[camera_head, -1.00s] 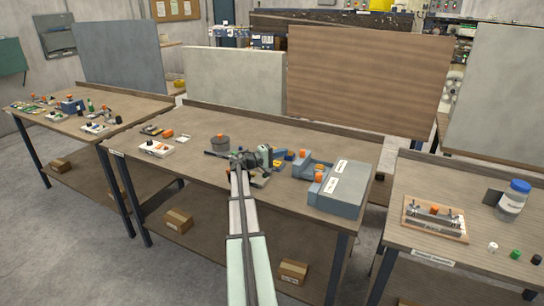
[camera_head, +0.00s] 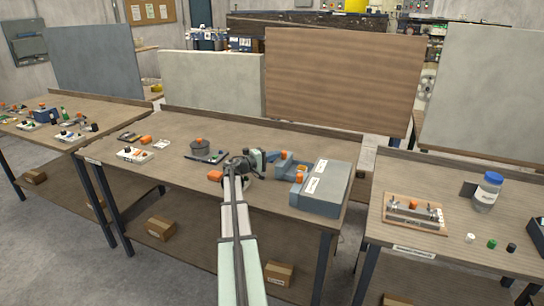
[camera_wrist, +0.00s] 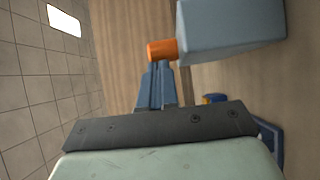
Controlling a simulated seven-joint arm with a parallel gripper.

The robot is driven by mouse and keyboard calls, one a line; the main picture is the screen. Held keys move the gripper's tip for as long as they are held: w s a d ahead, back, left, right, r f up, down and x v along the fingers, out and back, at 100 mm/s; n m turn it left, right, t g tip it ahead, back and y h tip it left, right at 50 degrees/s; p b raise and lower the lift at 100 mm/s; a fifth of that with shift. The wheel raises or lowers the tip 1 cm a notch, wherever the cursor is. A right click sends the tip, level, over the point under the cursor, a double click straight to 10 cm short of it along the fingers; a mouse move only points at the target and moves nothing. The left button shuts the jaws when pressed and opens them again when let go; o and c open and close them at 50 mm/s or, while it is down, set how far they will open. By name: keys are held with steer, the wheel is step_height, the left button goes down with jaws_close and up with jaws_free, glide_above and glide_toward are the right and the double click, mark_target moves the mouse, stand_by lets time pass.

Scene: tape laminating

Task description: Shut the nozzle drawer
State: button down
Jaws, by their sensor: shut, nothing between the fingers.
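The grey-blue drawer box (camera_head: 330,195) with white labels stands on the right part of the middle bench. A drawer (camera_head: 291,163) at its far left side sticks out to the left, with an orange knob (camera_head: 283,154). A second orange knob (camera_head: 299,178) is nearer the camera. I cannot read which drawer is the nozzle one. My gripper (camera_head: 271,157) is shut and empty, just left of the extended drawer. In the wrist view, the blue fingers (camera_wrist: 157,68) point at an orange knob (camera_wrist: 161,50) on a grey-blue block (camera_wrist: 232,34); contact cannot be told.
A dark tray with a grey pot (camera_head: 200,147) and an orange piece (camera_head: 215,176) lie left of my arm. A white block with small parts (camera_head: 135,155) is farther left. The right bench holds a fixture (camera_head: 414,211) and a blue-capped bottle (camera_head: 487,190).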

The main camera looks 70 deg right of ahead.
steer(key=s, duration=0.7)
steer(key=shift+s, duration=0.3)
steer(key=shift+w, duration=0.15)
